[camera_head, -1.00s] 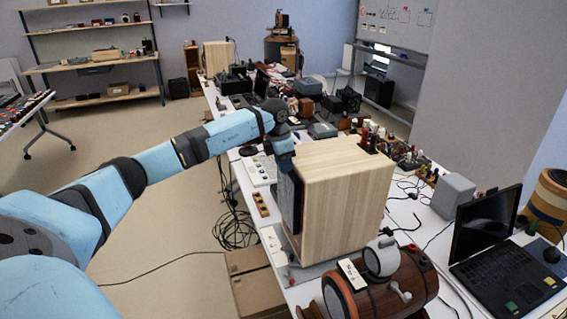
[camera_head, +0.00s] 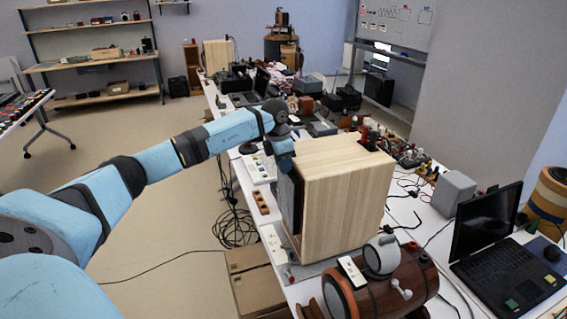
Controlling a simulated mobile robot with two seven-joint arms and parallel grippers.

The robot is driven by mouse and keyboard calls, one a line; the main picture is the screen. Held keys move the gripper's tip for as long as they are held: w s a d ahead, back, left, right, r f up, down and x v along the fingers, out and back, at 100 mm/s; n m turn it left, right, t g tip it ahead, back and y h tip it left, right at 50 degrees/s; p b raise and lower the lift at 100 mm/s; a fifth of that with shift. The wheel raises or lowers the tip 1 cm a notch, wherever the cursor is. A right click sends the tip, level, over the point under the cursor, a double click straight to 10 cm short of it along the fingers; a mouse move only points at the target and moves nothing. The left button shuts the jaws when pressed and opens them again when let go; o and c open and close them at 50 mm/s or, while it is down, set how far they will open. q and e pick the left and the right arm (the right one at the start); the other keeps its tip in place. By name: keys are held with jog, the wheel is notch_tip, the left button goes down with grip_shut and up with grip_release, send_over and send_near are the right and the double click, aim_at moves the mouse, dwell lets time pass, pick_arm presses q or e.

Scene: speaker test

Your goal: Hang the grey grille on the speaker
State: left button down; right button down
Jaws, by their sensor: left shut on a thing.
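The speaker (camera_head: 345,195) is a pale wooden box on the white table, right of the middle of the head view. The grey grille (camera_head: 287,203) shows as a thin dark panel, upright along the speaker's left side. It is seen nearly edge-on, so I cannot tell whether it touches the speaker all along. My left gripper (camera_head: 284,158) is at the grille's top edge, shut on it, beside the speaker's upper left corner. Its fingertips are hard to make out. My right gripper is not in view.
A brown wooden barrel-shaped device (camera_head: 385,285) stands close in front of the speaker. An open laptop (camera_head: 505,260) and a grey box (camera_head: 453,193) are to the right. A cardboard box (camera_head: 255,280) is on the floor.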

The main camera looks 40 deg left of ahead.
pick_arm(q)
jog(key=c, duration=0.9)
grip_release()
jog(key=shift+f, duration=0.1)
jog(key=r, duration=0.4)
jog(key=s+r+b, duration=0.1)
jog(key=r, duration=0.4)
jog(key=a+r, duration=0.1)
jog(key=r, duration=0.3)
jog(key=shift+s+r+b, duration=0.4)
